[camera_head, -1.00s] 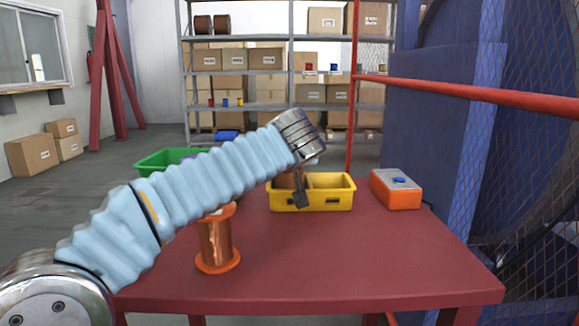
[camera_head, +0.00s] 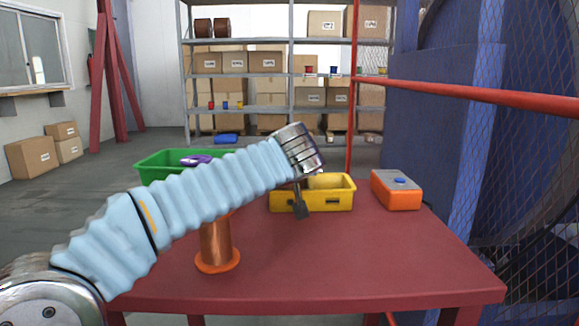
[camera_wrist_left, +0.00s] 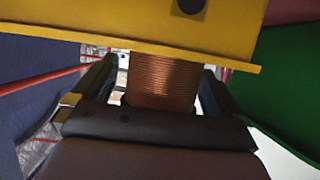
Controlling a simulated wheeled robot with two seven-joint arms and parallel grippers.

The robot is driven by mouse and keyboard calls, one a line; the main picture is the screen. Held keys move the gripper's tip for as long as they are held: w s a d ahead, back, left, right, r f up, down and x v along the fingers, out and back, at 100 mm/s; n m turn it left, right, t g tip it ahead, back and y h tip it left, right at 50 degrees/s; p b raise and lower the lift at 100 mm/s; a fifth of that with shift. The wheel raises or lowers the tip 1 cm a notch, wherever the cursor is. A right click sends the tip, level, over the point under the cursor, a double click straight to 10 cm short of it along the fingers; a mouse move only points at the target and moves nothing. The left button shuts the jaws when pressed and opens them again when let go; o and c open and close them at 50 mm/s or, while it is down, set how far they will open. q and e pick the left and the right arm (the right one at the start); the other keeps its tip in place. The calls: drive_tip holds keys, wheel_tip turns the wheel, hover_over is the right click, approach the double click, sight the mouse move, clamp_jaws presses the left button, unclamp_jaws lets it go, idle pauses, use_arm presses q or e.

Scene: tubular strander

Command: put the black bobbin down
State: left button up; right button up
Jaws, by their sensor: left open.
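My left gripper (camera_head: 300,205) points down at the left part of the yellow bin (camera_head: 332,200). In the left wrist view the open gripper (camera_wrist_left: 160,85) has a dark finger on each side of a copper-wound bobbin (camera_wrist_left: 165,82). The yellow bin's wall (camera_wrist_left: 130,22) covers one end of this bobbin and the gripper body hides the other. Its flanges are hidden, so I cannot tell whether it is the black bobbin. In the head view my wrist hides it. A copper-wound bobbin with orange flanges (camera_head: 216,242) stands upright on the table, partly behind my arm.
The red table (camera_head: 360,265) is clear at the front and right. An orange box with a blue button (camera_head: 397,190) stands right of the yellow bin. A green bin (camera_head: 158,166) holding something purple is at the left, behind my arm. A red rail (camera_head: 470,92) crosses at the right.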

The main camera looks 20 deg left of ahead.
use_arm(q)
drive_tip(key=b+v, duration=0.1)
drive_tip(key=v, duration=1.1)
